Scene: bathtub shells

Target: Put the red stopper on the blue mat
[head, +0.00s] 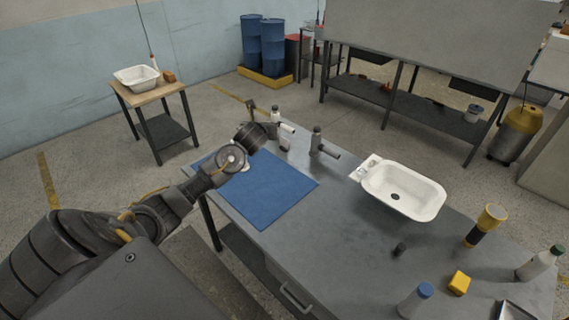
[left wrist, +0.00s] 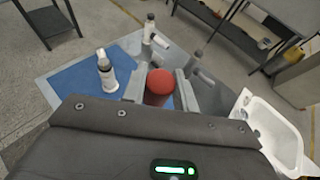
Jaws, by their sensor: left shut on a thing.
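The blue mat (head: 268,190) lies flat on the left part of the grey workbench, and it also shows in the left wrist view (left wrist: 78,82). My left gripper (head: 285,140) reaches over the mat's far side. In the left wrist view the gripper (left wrist: 159,88) is shut on the red stopper (left wrist: 160,82), which sits between its fingers with its rounded red top showing. Mat blue shows around the stopper's lower part; its height above the mat is unclear. The stopper is hidden in the head view. My right gripper is not in view.
A grey fitting (head: 320,143) is right of the gripper. The bench's middle is mostly clear.

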